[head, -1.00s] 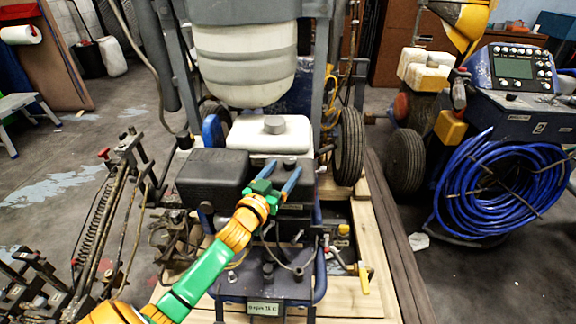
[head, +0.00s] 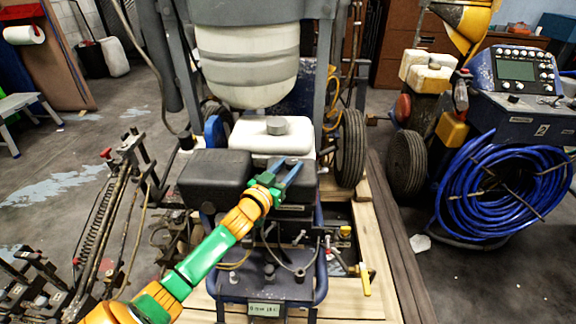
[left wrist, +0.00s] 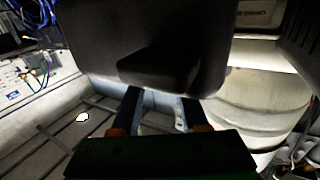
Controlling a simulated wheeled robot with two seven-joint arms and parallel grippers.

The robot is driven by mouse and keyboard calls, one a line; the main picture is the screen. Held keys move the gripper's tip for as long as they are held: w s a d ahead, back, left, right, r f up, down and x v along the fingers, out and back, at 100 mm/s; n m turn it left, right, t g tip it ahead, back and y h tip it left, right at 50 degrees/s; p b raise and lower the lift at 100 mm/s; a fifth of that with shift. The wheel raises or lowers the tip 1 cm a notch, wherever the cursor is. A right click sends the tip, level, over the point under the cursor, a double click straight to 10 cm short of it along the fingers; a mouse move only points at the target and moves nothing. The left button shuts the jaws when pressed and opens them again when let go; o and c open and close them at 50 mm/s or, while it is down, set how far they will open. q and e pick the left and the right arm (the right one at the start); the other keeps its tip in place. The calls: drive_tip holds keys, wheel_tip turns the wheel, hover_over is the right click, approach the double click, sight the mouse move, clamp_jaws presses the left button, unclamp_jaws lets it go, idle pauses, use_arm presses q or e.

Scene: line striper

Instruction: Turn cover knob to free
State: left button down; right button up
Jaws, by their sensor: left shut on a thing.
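The cover knob (left wrist: 160,68) is a dark block standing out from a large dark cover (left wrist: 95,30) in the left wrist view. My left gripper (head: 287,166) is at the dark cover on the engine, below the white tank, in the head view. Its two blue fingers are shut on the knob. In the left wrist view the fingers reach up to the knob's lower edge, and their tips are hidden by it. In the head view the gripper hides the knob. My right gripper is not in view.
A black box (head: 212,176) sits just left of the gripper. The white tank (head: 272,140) is close behind, with a large white container (head: 246,65) above it. A yellow-handled valve (head: 365,280) is at the lower right. A coiled blue hose (head: 500,190) hangs at the right.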

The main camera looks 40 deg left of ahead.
use_arm(q)
drive_tip(key=shift+a+m+h, duration=0.15)
drive_tip(key=shift+m+h, duration=0.35)
drive_tip(key=shift+h, duration=0.1)
drive_tip(key=shift+m+h, duration=0.6)
drive_tip(key=shift+h, duration=0.5)
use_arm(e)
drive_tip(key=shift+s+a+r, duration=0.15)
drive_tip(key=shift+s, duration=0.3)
use_arm(q)
drive_tip(key=shift+c, duration=2.1)
unclamp_jaws()
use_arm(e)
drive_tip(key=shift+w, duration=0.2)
use_arm(q)
drive_tip(key=shift+s, duration=0.25)
drive_tip(key=s, duration=0.2)
drive_tip(key=s+p, duration=0.1)
drive_tip(key=s, duration=0.2)
drive_tip(key=shift+s+a+p, duration=0.35)
drive_tip(key=shift+a+p, duration=0.05)
drive_tip(key=shift+s, duration=0.45)
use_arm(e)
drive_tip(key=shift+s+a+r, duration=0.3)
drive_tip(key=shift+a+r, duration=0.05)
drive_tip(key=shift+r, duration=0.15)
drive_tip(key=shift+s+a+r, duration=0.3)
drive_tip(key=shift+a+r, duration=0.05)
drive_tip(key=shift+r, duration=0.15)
